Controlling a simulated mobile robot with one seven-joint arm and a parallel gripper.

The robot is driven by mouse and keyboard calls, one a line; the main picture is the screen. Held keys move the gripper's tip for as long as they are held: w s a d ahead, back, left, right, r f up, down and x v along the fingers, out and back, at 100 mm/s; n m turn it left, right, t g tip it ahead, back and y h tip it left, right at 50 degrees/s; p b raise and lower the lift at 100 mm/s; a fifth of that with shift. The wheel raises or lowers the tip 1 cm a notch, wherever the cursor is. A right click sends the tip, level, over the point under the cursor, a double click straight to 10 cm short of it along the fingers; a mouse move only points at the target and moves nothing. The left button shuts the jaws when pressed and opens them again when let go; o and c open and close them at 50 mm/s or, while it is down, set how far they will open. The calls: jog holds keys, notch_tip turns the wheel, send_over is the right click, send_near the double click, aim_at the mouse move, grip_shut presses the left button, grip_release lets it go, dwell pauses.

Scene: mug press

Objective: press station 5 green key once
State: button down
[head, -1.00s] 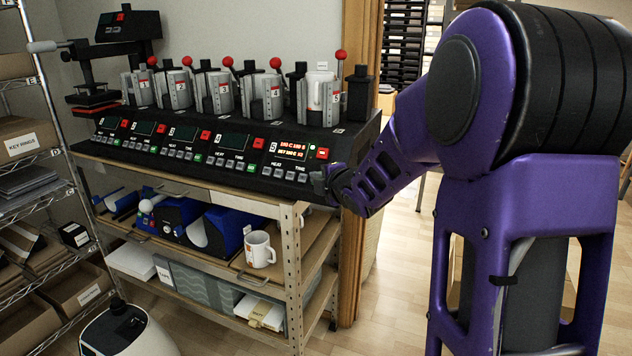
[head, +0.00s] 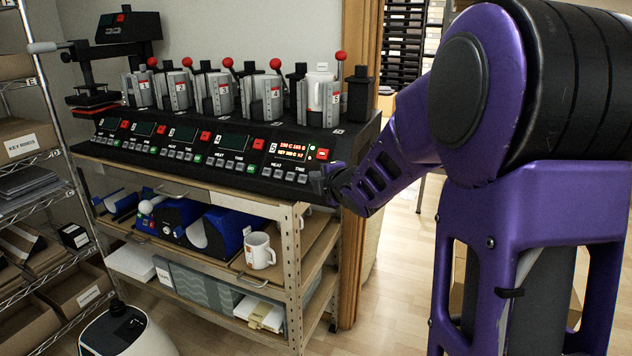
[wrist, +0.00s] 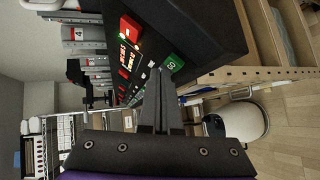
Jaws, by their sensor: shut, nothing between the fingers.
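Station 5 (head: 290,152) is at the right end of the black press bench. Its display is lit with red and yellow-green text, and a white mug sits in the press above. My gripper (head: 322,182) is at the panel's right front corner, its fingers closed together with nothing between them. In the head view it hides the spot where station 5's green key would be. In the wrist view the green key (wrist: 173,63) shows right beside the closed fingertips (wrist: 160,76). I cannot tell whether they touch it.
More stations stand to the left, each with a red-knobbed lever. A white mug (head: 259,250) stands on the shelf below. A wire rack (head: 35,160) is at the far left. Open floor (head: 400,270) lies right of the bench.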

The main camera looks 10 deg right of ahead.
jog(key=shift+s+a+r, duration=0.15)
jog(key=s+a+r, duration=0.2)
jog(key=s+r, duration=0.1)
jog(key=shift+r+p, duration=0.25)
jog(key=shift+p, duration=0.1)
dwell(0.4)
dwell(0.4)
